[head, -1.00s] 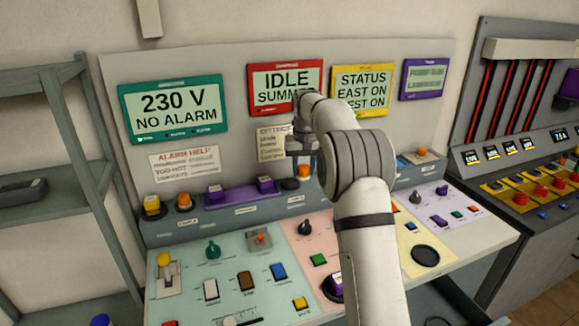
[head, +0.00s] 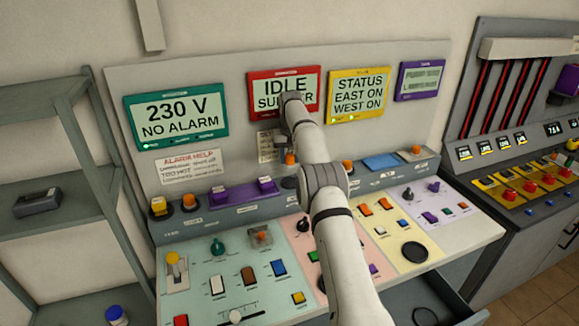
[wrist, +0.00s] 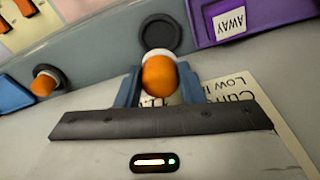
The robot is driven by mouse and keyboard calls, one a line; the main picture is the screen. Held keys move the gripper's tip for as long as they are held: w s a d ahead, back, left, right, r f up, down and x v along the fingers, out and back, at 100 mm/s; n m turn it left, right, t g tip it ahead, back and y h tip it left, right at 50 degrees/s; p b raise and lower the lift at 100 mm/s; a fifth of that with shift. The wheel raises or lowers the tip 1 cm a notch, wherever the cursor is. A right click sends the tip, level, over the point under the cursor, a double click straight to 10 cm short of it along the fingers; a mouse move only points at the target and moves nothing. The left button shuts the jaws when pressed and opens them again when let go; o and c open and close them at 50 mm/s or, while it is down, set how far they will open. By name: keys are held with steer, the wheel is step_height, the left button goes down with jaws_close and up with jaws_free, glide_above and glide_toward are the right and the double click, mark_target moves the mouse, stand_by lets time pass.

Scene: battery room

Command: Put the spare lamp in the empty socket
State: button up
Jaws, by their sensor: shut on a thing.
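My gripper (wrist: 160,88) is shut on the spare lamp (wrist: 160,75), an orange bulb with a white collar, held between two blue-grey fingers. The lamp also shows in the head view (head: 290,158), in front of the back panel. The empty socket (wrist: 160,33) is a dark round ring on the grey ledge. In the wrist view it lies just beyond the lamp's collar, which overlaps its near edge. It also shows in the head view (head: 289,182), below the lamp. I cannot tell whether the collar touches the socket.
Another orange lamp (wrist: 44,84) sits on the ledge beside the socket. A purple strip (wrist: 250,20) labelled AWAY is on the other side. A notice (wrist: 250,110) lies behind my gripper. The sloped desk (head: 205,262) below carries many switches and knobs.

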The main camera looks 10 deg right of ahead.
mark_target(290, 163)
step_height(290, 163, down, 5)
steer(key=shift+s+p, duration=0.1)
steer(key=shift+p, duration=0.45)
steer(key=shift+w+f+p, duration=0.3)
steer(key=shift+f+p, duration=0.2)
steer(key=shift+p, duration=0.05)
steer(key=shift+f, duration=0.1)
steer(key=shift+f+b, duration=0.35)
steer(key=shift+f, duration=0.2)
steer(key=o, duration=1)
